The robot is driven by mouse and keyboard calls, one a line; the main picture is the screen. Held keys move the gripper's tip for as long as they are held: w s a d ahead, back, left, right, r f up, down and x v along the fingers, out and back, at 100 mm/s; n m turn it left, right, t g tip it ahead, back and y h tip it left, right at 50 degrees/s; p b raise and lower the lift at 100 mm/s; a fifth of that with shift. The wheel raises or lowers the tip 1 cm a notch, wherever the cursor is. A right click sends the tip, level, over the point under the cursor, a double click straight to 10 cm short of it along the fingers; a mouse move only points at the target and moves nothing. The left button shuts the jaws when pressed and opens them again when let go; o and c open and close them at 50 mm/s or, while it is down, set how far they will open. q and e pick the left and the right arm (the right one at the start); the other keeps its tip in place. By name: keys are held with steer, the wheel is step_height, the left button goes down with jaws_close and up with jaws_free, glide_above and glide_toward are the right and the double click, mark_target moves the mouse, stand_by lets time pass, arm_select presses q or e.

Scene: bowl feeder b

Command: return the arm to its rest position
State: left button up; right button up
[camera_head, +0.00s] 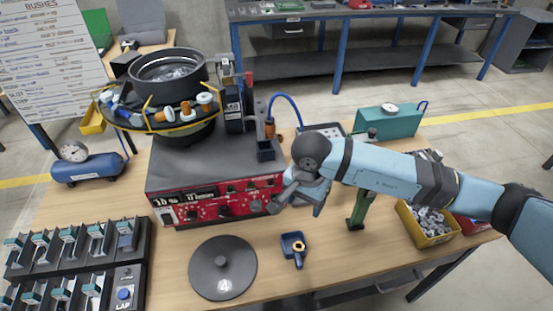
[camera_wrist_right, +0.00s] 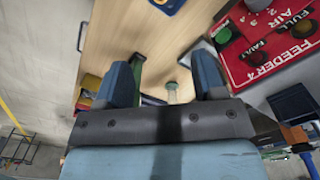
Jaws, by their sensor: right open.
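My right arm comes in from the right in the head view. Its gripper (camera_head: 297,205) hangs over the bench top (camera_head: 335,250), just in front of the right end of the red control panel (camera_head: 215,203). In the right wrist view my right gripper (camera_wrist_right: 165,82) shows two blue fingers set well apart with nothing between them. My left gripper is in neither view.
The bowl feeder (camera_head: 168,72) stands on the panel's housing. Near the gripper are a blue scoop (camera_head: 291,246), a black disc lid (camera_head: 222,268) and a green post (camera_head: 360,210). A yellow bin (camera_head: 427,240) sits below my forearm.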

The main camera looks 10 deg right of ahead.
steer(key=s+a+r+m+g+y+p, duration=0.1)
steer(key=s+a+r+m+g+y, duration=0.15)
steer(key=s+a+m+y, duration=0.45)
steer(key=s+a+r+m+g+y+p, duration=0.1)
steer(key=s+a+r+m+y, duration=0.35)
steer(key=a+y, duration=0.55)
steer(key=w+d+m+t+y, duration=0.1)
steer(key=w+d+m+t, duration=0.15)
steer(key=m+t, duration=0.6)
steer(key=w+d+m+t+y, duration=0.1)
steer(key=w+d+m+t, duration=0.15)
steer(key=m+t, duration=0.65)
steer(key=d+f+m+t+h+p, duration=0.1)
steer(key=d+f+m+h, duration=0.25)
steer(key=m, duration=0.55)
steer(key=d+f+m+t+h, duration=0.2)
steer(key=d+m+h, duration=0.25)
steer(key=m, duration=0.45)
steer(key=s+d+f+m+g+h, duration=0.3)
steer(key=s+d+f+m+h, duration=0.1)
steer(key=s+f+m, duration=0.1)
steer(key=s+d+f+m+g+h+p, duration=0.1)
steer(key=s+d+f+m+g+h, duration=0.2)
steer(key=f+m, duration=0.5)
step_height(320, 180, down, 3)
steer(key=s+d+h, duration=0.1)
steer(key=s+d, duration=0.1)
steer(key=s, duration=0.1)
steer(key=shift+d+r, duration=0.15)
steer(key=shift+r, duration=0.05)
